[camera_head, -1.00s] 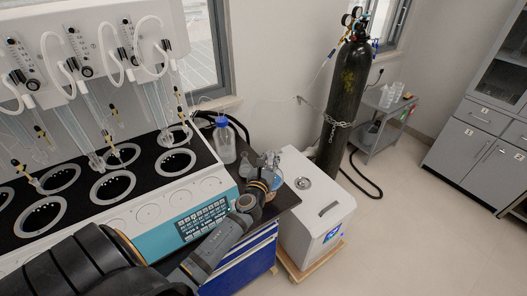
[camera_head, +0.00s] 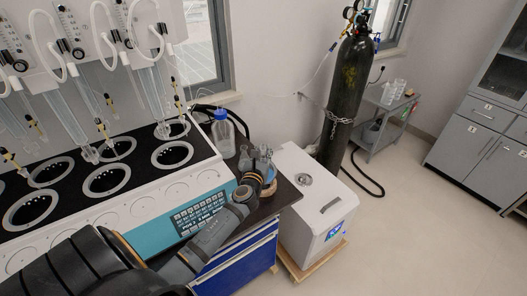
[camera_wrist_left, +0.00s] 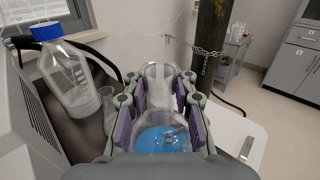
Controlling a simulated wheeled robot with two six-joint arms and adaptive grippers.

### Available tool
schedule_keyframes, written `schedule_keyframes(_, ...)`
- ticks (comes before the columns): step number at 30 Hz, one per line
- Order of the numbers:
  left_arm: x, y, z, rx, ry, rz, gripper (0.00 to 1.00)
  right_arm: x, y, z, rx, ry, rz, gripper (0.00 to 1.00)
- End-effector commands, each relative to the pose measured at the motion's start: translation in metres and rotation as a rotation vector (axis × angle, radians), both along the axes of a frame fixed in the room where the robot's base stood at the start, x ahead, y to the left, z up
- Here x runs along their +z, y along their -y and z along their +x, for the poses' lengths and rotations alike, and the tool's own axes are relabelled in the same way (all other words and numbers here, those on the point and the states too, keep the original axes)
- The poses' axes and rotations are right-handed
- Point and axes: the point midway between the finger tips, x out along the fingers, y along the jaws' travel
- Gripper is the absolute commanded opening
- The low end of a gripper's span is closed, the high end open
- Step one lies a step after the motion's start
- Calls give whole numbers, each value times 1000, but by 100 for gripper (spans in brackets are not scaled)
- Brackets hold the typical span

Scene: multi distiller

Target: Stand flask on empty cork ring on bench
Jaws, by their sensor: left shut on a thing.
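My left gripper (camera_wrist_left: 158,108) is shut on a clear glass flask (camera_wrist_left: 158,88) with blue liquid, its fingers on either side of the neck. The blue liquid (camera_wrist_left: 162,139) shows below the fingers in the left wrist view. In the head view my left gripper (camera_head: 258,178) is at the right end of the dark bench (camera_head: 284,196), and the blue of the flask (camera_head: 269,174) shows just beyond it. A brownish edge (camera_head: 269,190) beside the gripper may be a cork ring, but it is mostly hidden. I cannot tell whether the flask touches it. My right gripper is not in view.
A blue-capped bottle (camera_head: 222,134) stands on the bench behind the gripper, with small glassware (camera_head: 245,158) beside it. The white multi-place distiller (camera_head: 128,205) fills the left. A white box unit (camera_head: 312,215) stands right of the bench.

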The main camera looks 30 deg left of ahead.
Motion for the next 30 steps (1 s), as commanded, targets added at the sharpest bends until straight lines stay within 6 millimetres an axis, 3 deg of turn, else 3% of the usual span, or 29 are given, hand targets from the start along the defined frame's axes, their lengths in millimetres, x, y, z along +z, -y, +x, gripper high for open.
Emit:
schedule_keyframes(1,-12,0,0,-1,2,1,0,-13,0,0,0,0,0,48)
schedule_keyframes(5,-19,0,0,-1,2,2,0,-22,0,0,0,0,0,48)
schedule_keyframes(30,-23,0,0,-1,1,3,0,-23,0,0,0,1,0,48)
